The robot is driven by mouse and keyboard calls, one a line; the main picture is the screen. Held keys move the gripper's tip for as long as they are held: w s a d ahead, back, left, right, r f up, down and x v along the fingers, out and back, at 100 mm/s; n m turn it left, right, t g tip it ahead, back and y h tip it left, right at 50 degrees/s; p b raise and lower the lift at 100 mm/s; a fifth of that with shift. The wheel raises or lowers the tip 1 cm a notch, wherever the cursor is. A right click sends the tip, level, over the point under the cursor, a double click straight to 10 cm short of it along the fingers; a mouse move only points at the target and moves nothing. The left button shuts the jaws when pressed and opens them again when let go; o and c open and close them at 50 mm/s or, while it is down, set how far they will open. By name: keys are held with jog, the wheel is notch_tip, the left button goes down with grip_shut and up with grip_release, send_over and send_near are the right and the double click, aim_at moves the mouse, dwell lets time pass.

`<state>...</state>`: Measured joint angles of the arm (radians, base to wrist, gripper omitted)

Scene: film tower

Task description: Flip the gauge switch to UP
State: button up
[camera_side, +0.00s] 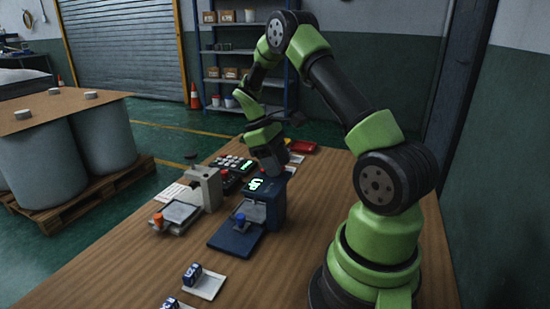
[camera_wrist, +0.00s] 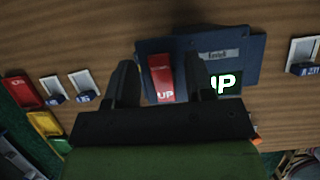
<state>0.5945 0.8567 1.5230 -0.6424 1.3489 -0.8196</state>
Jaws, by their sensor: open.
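The dark blue gauge (camera_side: 278,200) stands on the wooden table, with a flat blue base plate and a lit green display (camera_side: 257,184). In the wrist view the gauge body (camera_wrist: 235,52) has a grey name label, and its display (camera_wrist: 226,83) reads "UP". Its red switch (camera_wrist: 161,76) has "UP" lettered at its lower end. My gripper (camera_wrist: 160,62) is open, with one dark finger on each side of the red switch. In the side view my gripper (camera_side: 268,168) is over the top of the gauge; its fingertips and any contact are hard to make out.
A beige stand (camera_side: 208,187) with a grey plate is left of the gauge, with a dark keypad unit (camera_side: 232,164) behind. White holders with blue pieces (camera_side: 205,283) lie at the front. Red, yellow and green bins (camera_wrist: 45,123) show at the wrist view's left.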

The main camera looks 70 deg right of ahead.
aim_at(261, 171)
jog(key=v, duration=1)
jog(key=a+r+t, duration=0.3)
jog(key=a+r, duration=0.3)
jog(key=a, duration=0.1)
jog(key=s+a+r+m+t+y, duration=0.1)
jog(key=s+a+r+m+t, duration=0.1)
jog(key=s+a+t, duration=0.2)
jog(key=s+a+r+m+t+y, duration=0.1)
jog(key=s+a+r+m+t, duration=0.1)
jog(key=s+a+t, duration=0.3)
jog(key=s+a, duration=0.4)
jog(key=a, duration=0.3)
jog(key=shift+s+a, duration=0.15)
jog(key=shift+a, duration=0.05)
